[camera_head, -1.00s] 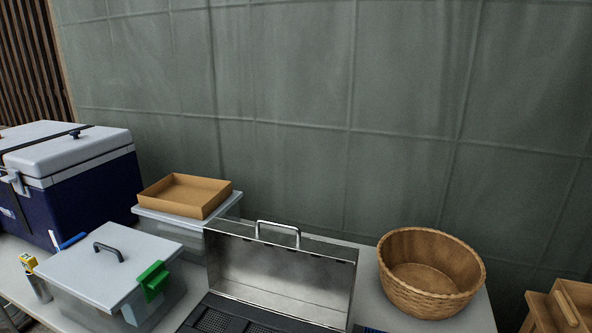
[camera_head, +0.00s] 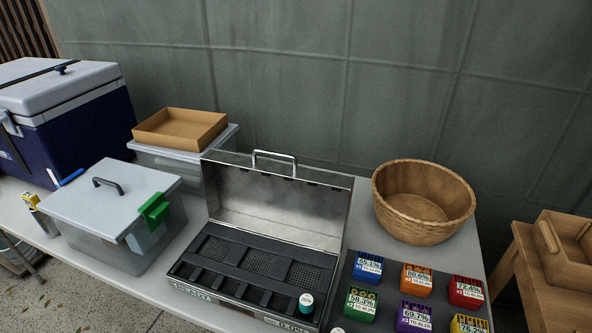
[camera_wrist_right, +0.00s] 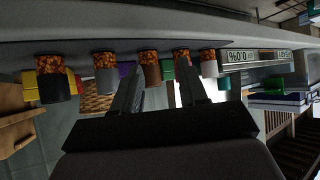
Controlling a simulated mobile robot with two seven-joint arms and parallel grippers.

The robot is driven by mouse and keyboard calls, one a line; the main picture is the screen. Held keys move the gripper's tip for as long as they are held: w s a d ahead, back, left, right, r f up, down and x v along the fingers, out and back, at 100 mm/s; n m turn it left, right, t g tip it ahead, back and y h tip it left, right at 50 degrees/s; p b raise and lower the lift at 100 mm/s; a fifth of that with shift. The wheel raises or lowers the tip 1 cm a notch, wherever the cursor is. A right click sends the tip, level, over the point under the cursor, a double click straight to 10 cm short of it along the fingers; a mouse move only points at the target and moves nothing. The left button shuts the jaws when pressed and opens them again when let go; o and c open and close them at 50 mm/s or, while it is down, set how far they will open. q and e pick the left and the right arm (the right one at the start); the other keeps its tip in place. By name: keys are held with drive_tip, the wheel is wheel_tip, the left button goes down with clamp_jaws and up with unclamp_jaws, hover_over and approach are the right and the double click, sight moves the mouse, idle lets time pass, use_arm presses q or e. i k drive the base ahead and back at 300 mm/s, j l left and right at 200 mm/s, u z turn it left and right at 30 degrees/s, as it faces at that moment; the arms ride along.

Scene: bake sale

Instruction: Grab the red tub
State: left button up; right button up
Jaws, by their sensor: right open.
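The red tub (camera_head: 466,292) stands at the right end of the back row of small coloured tubs on the table, in the head view. It has a white label on its front. An orange tub (camera_head: 416,279) is to its left and a yellow tub (camera_head: 468,324) is in front of it, cut by the frame edge. My right gripper (camera_wrist_right: 160,88) is open and empty in the right wrist view, which looks upside down. Several jars are beyond its fingers; I cannot clearly pick out the red tub there. My left gripper is not in view.
Blue (camera_head: 367,267), green (camera_head: 361,304) and purple (camera_head: 413,315) tubs stand close by. An open metal case (camera_head: 276,222) is to their left, a wicker basket (camera_head: 423,232) behind them. A lidded clear bin (camera_head: 113,200) and a cooler (camera_head: 70,110) are further left.

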sight(464, 291)
drive_tip(key=z, duration=1.3)
drive_tip(key=k+l, duration=0.1)
drive_tip(key=k, duration=0.35)
drive_tip(key=i+l, duration=0.15)
drive_tip(key=l, duration=0.2)
drive_tip(key=i+l, duration=0.15)
drive_tip(key=l, duration=0.15)
drive_tip(key=i+l+u, duration=0.1)
drive_tip(key=l, duration=0.25)
drive_tip(key=i+l, duration=0.15)
drive_tip(key=l, duration=0.15)
drive_tip(key=i+l, duration=0.15)
drive_tip(key=l, duration=0.2)
drive_tip(key=i+l+u, duration=0.1)
drive_tip(key=l, duration=0.25)
